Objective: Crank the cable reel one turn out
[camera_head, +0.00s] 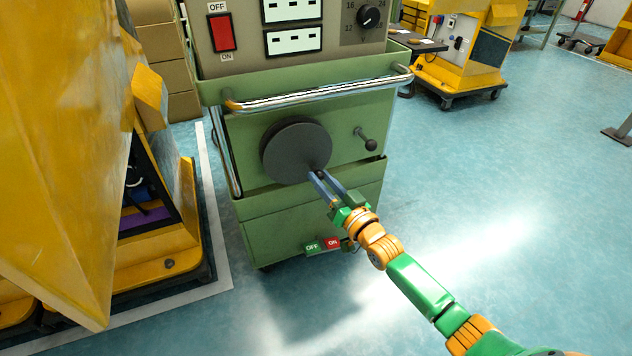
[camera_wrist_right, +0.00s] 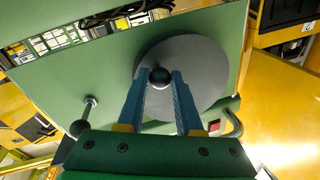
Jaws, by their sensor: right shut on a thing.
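The cable reel (camera_head: 292,148) is a dark grey disc on the front of a green cabinet. In the right wrist view the reel (camera_wrist_right: 205,75) fills the middle, with a small dark ball knob (camera_wrist_right: 160,77) on its face. My right gripper (camera_head: 320,173) has its blue fingers around this knob, near the reel's lower right edge in the head view. The fingers (camera_wrist_right: 160,85) are shut on the knob, one on each side. Most of the knob is hidden by the fingers in the head view. My left gripper is not in view.
A dark-knobbed lever (camera_head: 367,142) sticks out right of the reel. A chrome rail (camera_head: 320,92) runs above it. A red switch (camera_head: 221,32) and sockets are higher up. Green and red OFF/ON labels (camera_head: 322,245) sit low.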

